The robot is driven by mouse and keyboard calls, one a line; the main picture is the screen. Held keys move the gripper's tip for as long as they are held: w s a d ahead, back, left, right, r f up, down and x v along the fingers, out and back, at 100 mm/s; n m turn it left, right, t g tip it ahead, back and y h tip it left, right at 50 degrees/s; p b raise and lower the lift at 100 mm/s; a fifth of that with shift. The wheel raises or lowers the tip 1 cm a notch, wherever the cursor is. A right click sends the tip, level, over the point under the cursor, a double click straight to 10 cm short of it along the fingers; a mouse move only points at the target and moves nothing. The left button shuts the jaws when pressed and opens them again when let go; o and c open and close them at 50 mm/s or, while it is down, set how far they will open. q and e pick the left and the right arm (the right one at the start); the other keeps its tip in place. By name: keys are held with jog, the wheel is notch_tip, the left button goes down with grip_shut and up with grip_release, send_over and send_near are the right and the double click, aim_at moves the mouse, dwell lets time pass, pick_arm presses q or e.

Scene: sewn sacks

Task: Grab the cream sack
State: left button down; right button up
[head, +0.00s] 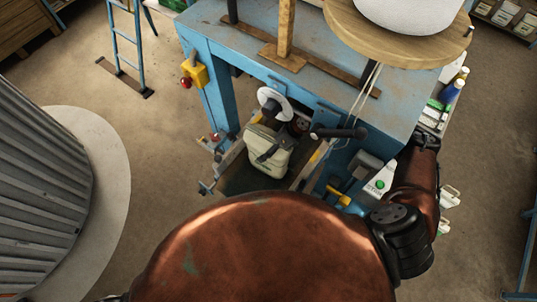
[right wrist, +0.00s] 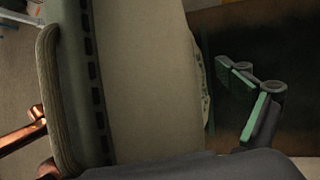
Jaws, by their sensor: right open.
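The cream sack (head: 268,150) sits on a tray inside the blue machine in the head view, with a dark strap across it. In the right wrist view the pale cloth of the sack (right wrist: 150,85) fills the middle, with a darker stitched band and a rounded strap at its left. A green-padded finger of my right gripper (right wrist: 255,100) shows just right of the sack, apart from it. The gripper is open; its other finger is not clear. In the head view my right arm goes to the machine's right side and its gripper cannot be made out. My left gripper is not in view.
The blue machine top (head: 230,40) overhangs behind the sack, with a wooden post and a round wooden disc (head: 400,40). A white wheel (head: 273,103) stands just behind the sack. A ribbed grey drum (head: 35,190) is at left. Bottles stand at right.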

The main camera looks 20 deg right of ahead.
jog(key=c, duration=2.2)
jog(key=shift+w+r, duration=0.2)
jog(key=shift+r, duration=0.05)
